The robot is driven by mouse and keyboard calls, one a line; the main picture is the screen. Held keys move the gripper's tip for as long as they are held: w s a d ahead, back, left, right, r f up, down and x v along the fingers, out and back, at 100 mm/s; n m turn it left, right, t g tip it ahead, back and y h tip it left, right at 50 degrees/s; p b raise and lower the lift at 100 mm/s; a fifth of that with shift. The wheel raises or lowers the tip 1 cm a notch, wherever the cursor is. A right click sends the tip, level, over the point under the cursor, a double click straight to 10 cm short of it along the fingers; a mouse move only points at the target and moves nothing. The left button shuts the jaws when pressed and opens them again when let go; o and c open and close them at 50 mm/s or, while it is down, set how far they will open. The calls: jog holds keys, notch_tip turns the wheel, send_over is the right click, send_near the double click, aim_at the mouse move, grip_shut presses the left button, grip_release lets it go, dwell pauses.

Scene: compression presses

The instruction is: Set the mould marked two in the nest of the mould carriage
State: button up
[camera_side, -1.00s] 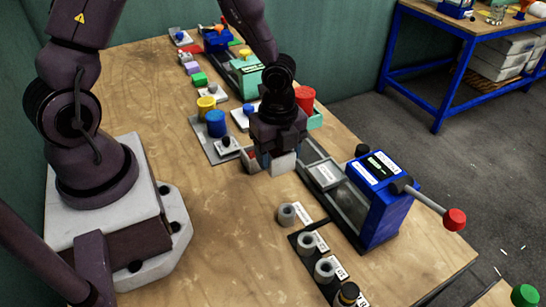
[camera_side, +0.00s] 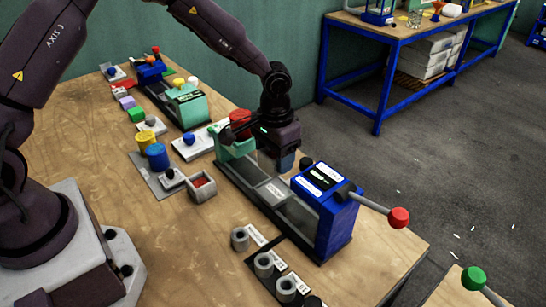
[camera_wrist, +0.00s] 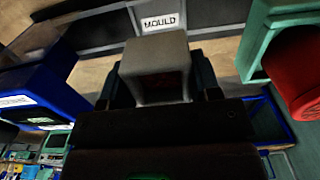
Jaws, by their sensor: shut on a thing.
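My gripper (camera_side: 284,160) hangs over the track of the blue-ended press, between its teal end and blue head. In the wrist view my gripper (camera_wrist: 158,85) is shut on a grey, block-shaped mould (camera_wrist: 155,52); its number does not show. The mould is hardly visible in the side view, hidden by the fingers. The mould carriage (camera_side: 272,191), a grey plate with a pale label, sits on the track just below my gripper. Its label (camera_wrist: 160,22) reads MOULD in the wrist view. I cannot make out the nest. The mould appears above the carriage, not clearly touching it.
The blue press head (camera_side: 325,205), with a red-knobbed lever (camera_side: 398,218), stands close on the right. The teal end (camera_side: 236,143) with a red cylinder (camera_side: 240,121) is close on the left. A grey open box (camera_side: 202,189) and several grey rings (camera_side: 264,264) stand in front.

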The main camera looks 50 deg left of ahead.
dwell(0.4)
send_over(275, 191)
jog(key=shift+f, duration=2.9)
jog(key=shift+f, duration=0.7)
jog(key=o, duration=1.2)
notch_tip(275, 191, up, 13)
jog(key=shift+f, duration=0.15)
jog(key=s+a+r+t, duration=0.1)
jog(key=s+r+t, duration=0.1)
jog(key=s+r, duration=0.4)
jog(key=s+a+r+t, duration=0.1)
jog(key=s+a+r, duration=0.1)
jog(key=s+r, duration=0.4)
jog(key=s+a+r+t, duration=0.2)
jog(key=s+r, duration=0.5)
jog(key=s, duration=0.4)
jog(key=shift+s+t, duration=0.25)
jog(key=shift+t, duration=0.05)
